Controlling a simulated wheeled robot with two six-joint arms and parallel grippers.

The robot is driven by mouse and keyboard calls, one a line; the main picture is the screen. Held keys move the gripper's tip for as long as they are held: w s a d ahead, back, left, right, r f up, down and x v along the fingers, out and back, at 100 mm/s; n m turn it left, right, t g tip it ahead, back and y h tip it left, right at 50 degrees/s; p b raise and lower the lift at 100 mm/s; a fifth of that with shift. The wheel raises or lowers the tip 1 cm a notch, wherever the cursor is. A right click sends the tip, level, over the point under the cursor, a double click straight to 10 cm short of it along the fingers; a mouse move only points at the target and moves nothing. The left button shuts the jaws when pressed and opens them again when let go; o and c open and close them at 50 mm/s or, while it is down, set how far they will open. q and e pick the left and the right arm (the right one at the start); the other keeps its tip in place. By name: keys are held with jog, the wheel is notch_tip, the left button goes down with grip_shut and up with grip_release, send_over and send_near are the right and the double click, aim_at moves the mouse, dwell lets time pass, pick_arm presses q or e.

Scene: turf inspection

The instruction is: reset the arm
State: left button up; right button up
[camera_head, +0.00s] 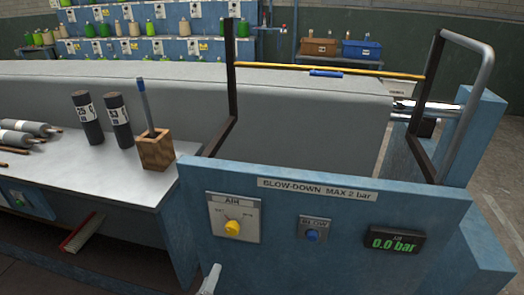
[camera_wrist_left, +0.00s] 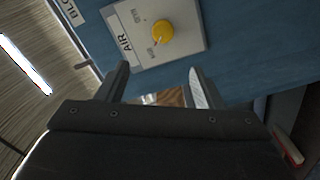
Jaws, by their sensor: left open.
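My left gripper (camera_head: 210,279) shows as a pale fingertip at the bottom edge of the head view, in front of the blue panel (camera_head: 330,205) and below its AIR plate. In the left wrist view my left gripper (camera_wrist_left: 158,69) has its two fingers apart with nothing between them. The yellow AIR knob (camera_head: 232,228) is on the panel; it also shows in the wrist view (camera_wrist_left: 162,30), beyond the fingertips and apart from them. My right gripper is not in view.
The panel also carries a blue BLOW button (camera_head: 312,235) and a green display (camera_head: 394,241) reading 0.0 bar. At left, a metal table (camera_head: 100,175) bears dark cylinders (camera_head: 88,118) and a wooden block (camera_head: 155,150) with a blue-handled tool. A grey roll bed (camera_head: 300,105) stands behind.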

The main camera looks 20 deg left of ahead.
pick_arm(q)
jog(key=s+d+f+m+g+h+p, duration=0.1)
jog(key=s+f+m+g, duration=0.2)
jog(key=f, duration=0.7)
jog(key=s+f+m+g+h, duration=0.1)
jog(key=s+f+m+g, duration=0.15)
jog(key=f, duration=0.65)
jog(key=s+d+f+m+g+h+p, duration=0.1)
jog(key=s+f+m+g, duration=0.2)
jog(key=f, duration=0.7)
jog(key=s+a+f+m+g, duration=0.1)
jog(key=s+f+m+g, duration=0.2)
jog(key=s+f, duration=0.3)
jog(key=s+a+f+m+g+p, duration=0.1)
jog(key=s+f+m+g, duration=0.3)
jog(key=s, duration=1)
notch_tip(320, 180, down, 3)
jog(key=shift+s+a+f+g, duration=0.1)
jog(key=shift+s+a+g, duration=0.1)
jog(key=shift+a+g, duration=0.35)
jog(key=shift+r, duration=0.2)
jog(key=shift+c, duration=0.4)
